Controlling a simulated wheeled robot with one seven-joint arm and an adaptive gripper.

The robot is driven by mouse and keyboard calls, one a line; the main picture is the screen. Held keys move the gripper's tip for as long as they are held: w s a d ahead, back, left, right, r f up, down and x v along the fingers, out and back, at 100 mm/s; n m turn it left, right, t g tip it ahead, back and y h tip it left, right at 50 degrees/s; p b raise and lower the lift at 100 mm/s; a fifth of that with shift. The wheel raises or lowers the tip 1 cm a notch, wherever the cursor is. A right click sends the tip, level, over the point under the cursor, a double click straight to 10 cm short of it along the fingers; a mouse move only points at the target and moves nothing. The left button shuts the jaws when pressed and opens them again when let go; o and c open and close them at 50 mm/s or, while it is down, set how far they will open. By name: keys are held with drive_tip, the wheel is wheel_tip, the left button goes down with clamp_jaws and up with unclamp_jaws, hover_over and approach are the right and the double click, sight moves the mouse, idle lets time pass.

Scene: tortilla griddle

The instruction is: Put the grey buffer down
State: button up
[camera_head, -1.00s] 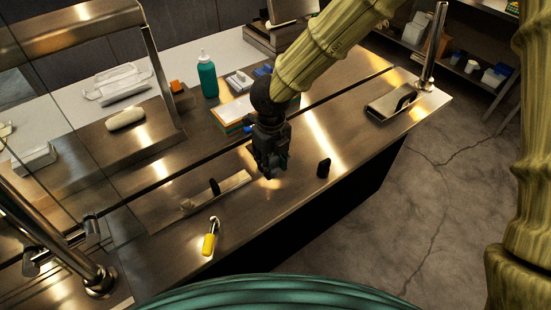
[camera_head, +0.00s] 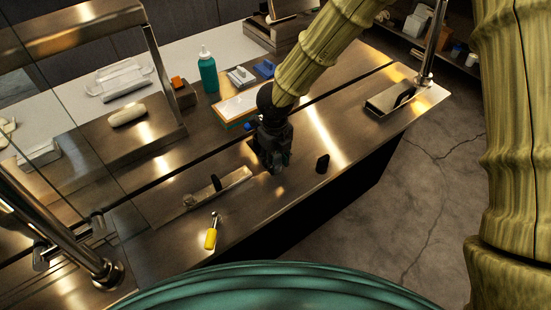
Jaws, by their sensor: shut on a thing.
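My gripper (camera_head: 277,168) points down just above the steel counter (camera_head: 290,205), near its middle. It is shut, with the grey buffer between its fingers. The buffer is mostly hidden by the dark jaws, and its outline does not show clearly. I cannot tell whether it touches the counter. A flat metal plate (camera_head: 236,181) with a black upright grip lies to the left.
A yellow-handled tool (camera_head: 211,237) lies at the front left. A teal bottle (camera_head: 208,73), an orange-edged board (camera_head: 235,108) and a blue block (camera_head: 264,68) are behind. A metal block (camera_head: 385,100) stands at the right by a post. Counter in front is clear.

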sight(275, 156)
drive_tip(key=shift+f, duration=0.1)
drive_tip(key=o, duration=0.9)
drive_tip(key=shift+c, duration=0.2)
wheel_tip(275, 156, up, 12)
drive_tip(key=b, duration=0.2)
